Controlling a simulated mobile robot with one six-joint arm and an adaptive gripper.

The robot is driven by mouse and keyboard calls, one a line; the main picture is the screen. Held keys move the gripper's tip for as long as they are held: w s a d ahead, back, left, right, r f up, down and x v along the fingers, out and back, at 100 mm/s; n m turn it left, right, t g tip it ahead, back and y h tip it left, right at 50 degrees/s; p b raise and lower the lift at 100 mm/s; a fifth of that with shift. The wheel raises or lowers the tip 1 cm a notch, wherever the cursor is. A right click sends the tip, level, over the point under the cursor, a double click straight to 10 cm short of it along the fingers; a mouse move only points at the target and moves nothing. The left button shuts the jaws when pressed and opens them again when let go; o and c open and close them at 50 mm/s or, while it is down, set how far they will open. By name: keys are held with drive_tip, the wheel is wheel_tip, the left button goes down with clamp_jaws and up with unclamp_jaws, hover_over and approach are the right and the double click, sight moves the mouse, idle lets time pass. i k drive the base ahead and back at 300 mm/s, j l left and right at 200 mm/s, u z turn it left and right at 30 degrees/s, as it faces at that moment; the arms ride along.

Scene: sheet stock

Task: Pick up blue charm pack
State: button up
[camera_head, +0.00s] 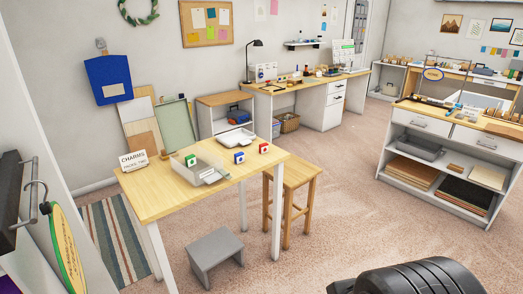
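The blue charm pack (239,158) is a small blue block with a white face. It stands on the light wooden table (150,203), between a clear-grey tray and a red pack (263,148). A green pack (191,160) shows at the tray (210,178); I cannot tell whether it is inside or behind the wall. A white sign reading "CHARMS" (133,160) stands at the table's left end. A dark rounded part of my own arm shows at the bottom right, well apart from the table. My gripper's fingers are not in view.
A wooden stool (291,192) stands at the table's right side and a grey step stool (214,256) in front. A striped rug (115,240) lies at left. A shelved workbench (440,170) stands at right. Open carpet (340,190) lies between.

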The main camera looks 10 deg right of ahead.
sight(240, 158)
drive_tip(key=i+u, duration=0.2)
drive_tip(key=i, duration=1.1)
drive_tip(key=i+u, duration=0.2)
drive_tip(key=i, duration=1.1)
drive_tip(key=l, duration=0.1)
